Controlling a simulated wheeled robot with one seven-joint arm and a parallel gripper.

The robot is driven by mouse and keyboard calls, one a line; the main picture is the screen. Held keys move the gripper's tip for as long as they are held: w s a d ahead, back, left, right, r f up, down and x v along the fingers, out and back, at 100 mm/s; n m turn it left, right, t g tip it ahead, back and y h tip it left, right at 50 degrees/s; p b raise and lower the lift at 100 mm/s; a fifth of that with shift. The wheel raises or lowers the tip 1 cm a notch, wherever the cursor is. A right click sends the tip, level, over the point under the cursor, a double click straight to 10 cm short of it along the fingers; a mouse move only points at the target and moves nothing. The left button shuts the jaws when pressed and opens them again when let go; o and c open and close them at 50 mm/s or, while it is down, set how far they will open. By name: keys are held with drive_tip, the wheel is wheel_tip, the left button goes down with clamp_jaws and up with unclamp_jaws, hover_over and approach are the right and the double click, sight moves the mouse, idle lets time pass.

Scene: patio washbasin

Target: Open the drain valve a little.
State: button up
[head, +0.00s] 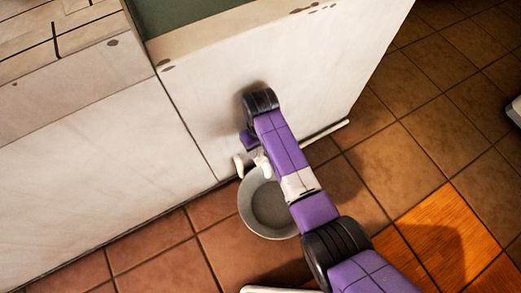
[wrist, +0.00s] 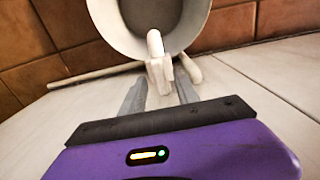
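The drain valve is on the white basin wall, low above the bucket. Its white lever (wrist: 156,48) stands between my fingers in the wrist view, with a short white spout (wrist: 191,68) beside it. In the head view, the spout (head: 238,166) hangs left of a white part (head: 263,163) by my wrist that looks like the lever. My gripper (wrist: 160,93) is open, its two grey fingers apart on either side of the valve's white body. Slim gaps seem to show, but I cannot tell whether either finger touches. My arm hides part of the valve in the head view.
A pale bucket (head: 246,207) stands on the tiled floor under the valve; it also shows beyond my fingers in the wrist view (wrist: 110,27). A white pipe (head: 327,131) runs along the wall's foot. An orange mat (head: 447,222) lies right of my arm.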

drive_tip(key=shift+f, duration=0.3)
clamp_jaws()
drive_tip(key=shift+r+n+p, duration=0.25)
drive_tip(key=shift+n+p, duration=0.35)
drive_tip(key=shift+p, duration=0.25)
drive_tip(key=shift+f+n+p, duration=0.25)
drive_tip(key=shift+n+p, duration=0.15)
drive_tip(key=shift+n, duration=0.5)
unclamp_jaws()
